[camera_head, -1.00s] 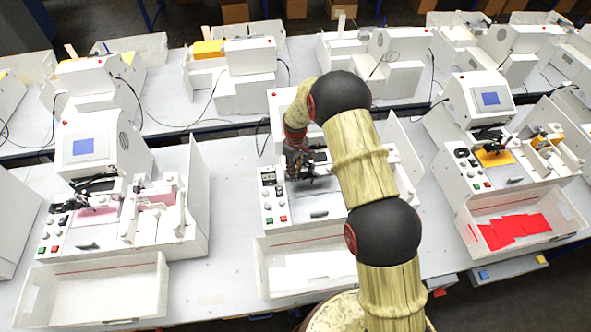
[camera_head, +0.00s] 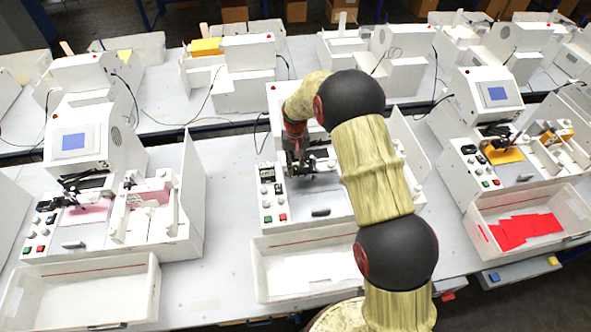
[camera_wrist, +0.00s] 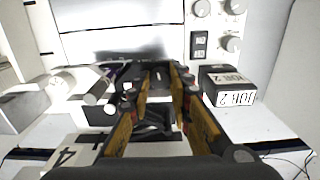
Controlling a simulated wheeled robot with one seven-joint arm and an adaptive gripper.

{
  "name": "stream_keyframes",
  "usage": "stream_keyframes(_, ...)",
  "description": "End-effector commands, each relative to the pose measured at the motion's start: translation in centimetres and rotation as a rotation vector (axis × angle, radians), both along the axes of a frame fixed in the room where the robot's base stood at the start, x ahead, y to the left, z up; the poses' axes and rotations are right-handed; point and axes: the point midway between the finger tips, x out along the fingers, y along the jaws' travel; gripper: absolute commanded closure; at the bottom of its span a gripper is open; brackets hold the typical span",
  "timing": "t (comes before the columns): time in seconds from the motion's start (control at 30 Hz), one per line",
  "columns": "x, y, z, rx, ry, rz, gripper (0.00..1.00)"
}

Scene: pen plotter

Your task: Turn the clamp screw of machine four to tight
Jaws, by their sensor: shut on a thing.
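Machine four is the white middle machine; its control panel (camera_head: 270,203) faces me, and a "4" label (camera_wrist: 66,157) shows in the wrist view. My gripper (camera_head: 301,170) reaches down over its dark pen and clamp mechanism. In the wrist view my gripper (camera_wrist: 158,88) has its two yellow-padded fingers on either side of a dark clamp part (camera_wrist: 153,118). It is shut on this part, which seems to be the clamp screw. The fingers hide much of the screw, so I cannot read how tight it is.
A dark block labelled "JOB 2" (camera_wrist: 232,92) stands close right of my fingers in the wrist view, with grey knobs (camera_wrist: 232,43) beyond. A white tray (camera_head: 290,240) is in front of the machine. Similar machines stand at left (camera_head: 75,145) and right (camera_head: 490,95).

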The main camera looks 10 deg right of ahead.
Motion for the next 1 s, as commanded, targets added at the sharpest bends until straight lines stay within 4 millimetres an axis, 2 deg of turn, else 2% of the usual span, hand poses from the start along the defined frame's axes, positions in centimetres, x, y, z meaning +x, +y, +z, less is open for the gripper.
stream_keyframes(0.7,0.07,0.09,-0.12,0.001,-0.001,-0.676,1.00)
stream_keyframes(1.0,0.09,0.11,-0.01,0.002,-0.002,-0.909,1.00)
